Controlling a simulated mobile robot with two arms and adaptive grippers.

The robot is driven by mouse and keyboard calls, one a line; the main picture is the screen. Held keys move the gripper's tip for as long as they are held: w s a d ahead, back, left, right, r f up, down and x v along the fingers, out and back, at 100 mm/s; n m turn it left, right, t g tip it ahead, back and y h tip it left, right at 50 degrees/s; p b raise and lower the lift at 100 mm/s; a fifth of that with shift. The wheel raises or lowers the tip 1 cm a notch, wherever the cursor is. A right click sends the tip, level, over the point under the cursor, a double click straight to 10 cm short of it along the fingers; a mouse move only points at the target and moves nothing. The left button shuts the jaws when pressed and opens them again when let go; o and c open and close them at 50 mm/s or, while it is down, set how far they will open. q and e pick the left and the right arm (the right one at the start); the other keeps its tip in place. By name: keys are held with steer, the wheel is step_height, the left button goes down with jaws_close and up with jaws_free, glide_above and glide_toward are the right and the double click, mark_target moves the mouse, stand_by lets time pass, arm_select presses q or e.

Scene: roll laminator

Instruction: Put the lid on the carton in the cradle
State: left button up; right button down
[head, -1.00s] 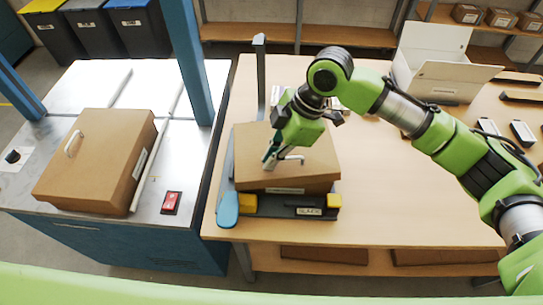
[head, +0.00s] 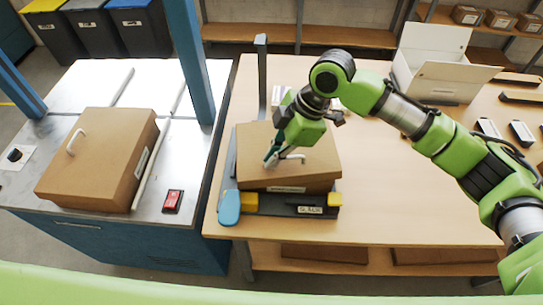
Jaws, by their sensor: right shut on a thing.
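The cradle (head: 290,206), dark with yellow corner blocks, stands near the front left edge of the wooden table. A brown carton (head: 322,187) with a white label sits in it. A brown lid (head: 318,150) with a white handle (head: 296,157) lies over the carton's top; whether it is fully seated I cannot tell. My right gripper (head: 271,161) reaches down from above and is shut on the lid's handle, hiding part of it. My left gripper is not in view.
Another brown carton (head: 97,160) with a white handle stands on the metal bench at left, near a red switch (head: 172,201). A blue paddle-shaped part (head: 229,208) is at the cradle's left. A white open box (head: 440,68) stands at back right. The table's middle right is clear.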

mark_target(279, 168)
steer(key=shift+s+d+f, duration=0.1)
steer(key=shift+d+f, duration=0.2)
steer(key=shift+f, duration=0.3)
steer(key=shift+d+f, duration=0.3)
steer(key=shift+f, duration=0.25)
steer(key=shift+d+f+b, duration=0.15)
steer(key=shift+f+b, duration=0.3)
steer(key=shift+f, duration=0.1)
steer(key=c, duration=2.2)
jaws_free()
steer(key=shift+o, duration=0.2)
steer(key=shift+w+a+f, duration=0.15)
steer(key=shift+w+a, duration=0.05)
steer(key=shift+w, duration=0.05)
steer(key=shift+w+d, duration=0.15)
steer(key=shift+w, duration=0.15)
steer(key=shift+s+r, duration=0.15)
steer(key=shift+r, duration=0.1)
